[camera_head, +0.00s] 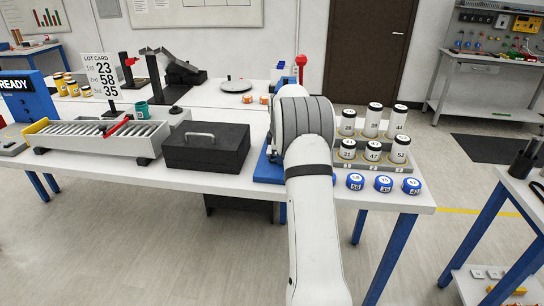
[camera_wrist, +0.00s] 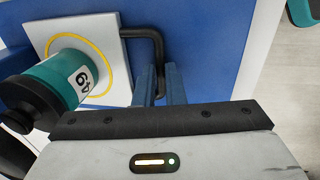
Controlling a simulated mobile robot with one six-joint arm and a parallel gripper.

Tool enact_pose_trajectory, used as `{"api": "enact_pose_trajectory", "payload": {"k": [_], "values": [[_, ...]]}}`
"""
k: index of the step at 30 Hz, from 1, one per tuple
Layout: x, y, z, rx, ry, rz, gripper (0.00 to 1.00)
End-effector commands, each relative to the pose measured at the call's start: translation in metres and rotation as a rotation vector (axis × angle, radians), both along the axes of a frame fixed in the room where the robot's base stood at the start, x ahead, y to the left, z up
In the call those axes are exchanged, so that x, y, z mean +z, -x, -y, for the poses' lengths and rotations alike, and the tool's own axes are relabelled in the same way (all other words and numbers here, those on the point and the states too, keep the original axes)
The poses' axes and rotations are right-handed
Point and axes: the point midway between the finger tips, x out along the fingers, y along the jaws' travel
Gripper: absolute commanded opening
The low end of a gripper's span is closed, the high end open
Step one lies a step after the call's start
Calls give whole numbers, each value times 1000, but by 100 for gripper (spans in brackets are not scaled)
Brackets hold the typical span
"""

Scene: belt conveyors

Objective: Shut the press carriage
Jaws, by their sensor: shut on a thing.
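The press carriage appears in the wrist view as a white plate (camera_wrist: 115,45) with a yellow ring and a black bar handle (camera_wrist: 157,42) at its right side. It lies over a blue base (camera_wrist: 215,50). A teal jar (camera_wrist: 55,75) with a black top and a number label stands on the ring. My gripper (camera_wrist: 161,80) has its blue fingers on either side of the handle's near end and is shut on it. In the head view my arm hides the carriage and gripper; the blue base (camera_head: 267,170) and a red knob (camera_head: 301,61) show around it.
A black box (camera_head: 205,148) with a handle and a roller conveyor (camera_head: 100,137) stand left of my arm. Numbered jars in a grey rack (camera_head: 377,154) and blue-rimmed lids (camera_head: 383,184) lie close on the right. The table's front right corner (camera_head: 415,203) is clear.

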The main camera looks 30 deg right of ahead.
Motion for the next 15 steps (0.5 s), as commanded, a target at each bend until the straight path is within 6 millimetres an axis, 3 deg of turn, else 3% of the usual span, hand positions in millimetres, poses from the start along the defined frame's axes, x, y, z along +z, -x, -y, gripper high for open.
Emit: {"api": "enact_pose_trajectory", "payload": {"k": [7, 8, 15], "values": [[2, -4, -2, 6, 7, 9, 0], [2, -4, -3, 7, 7, 9, 12], [2, -5, -7, 14, 6, 5, 32]]}}
